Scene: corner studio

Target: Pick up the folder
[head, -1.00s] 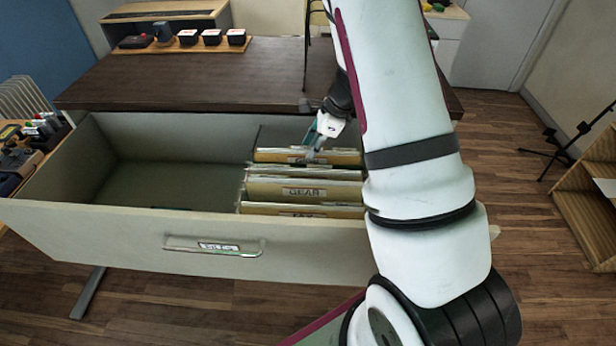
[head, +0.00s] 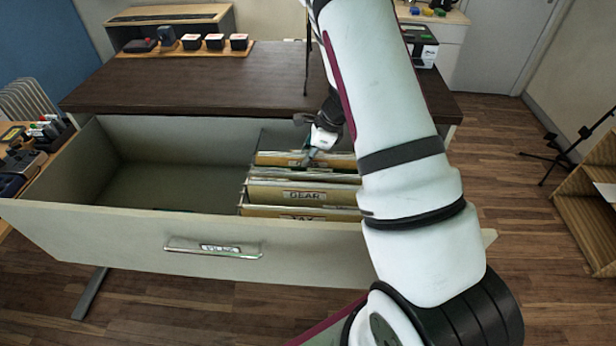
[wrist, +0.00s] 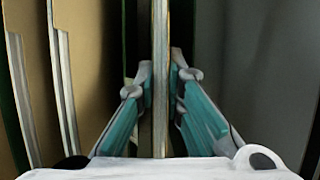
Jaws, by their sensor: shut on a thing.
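An open grey drawer (head: 130,245) holds several tan hanging folders at its right side. The front ones carry labels reading "TAX" (head: 300,217) and "GEAR" (head: 304,195). My gripper (head: 310,160) reaches down at the rearmost folder (head: 275,158), whose label is partly covered by a finger. In the wrist view my gripper's teal fingers (wrist: 160,85) are on both sides of the upright edge of that folder (wrist: 160,45), shut on it. The folder still sits among the others in the drawer. My arm hides the folders' right ends.
The left part of the drawer is empty. In the wrist view other folders (wrist: 62,85) stand to the left, with dark space to the right. A tool-laden side table (head: 30,150) stands left.

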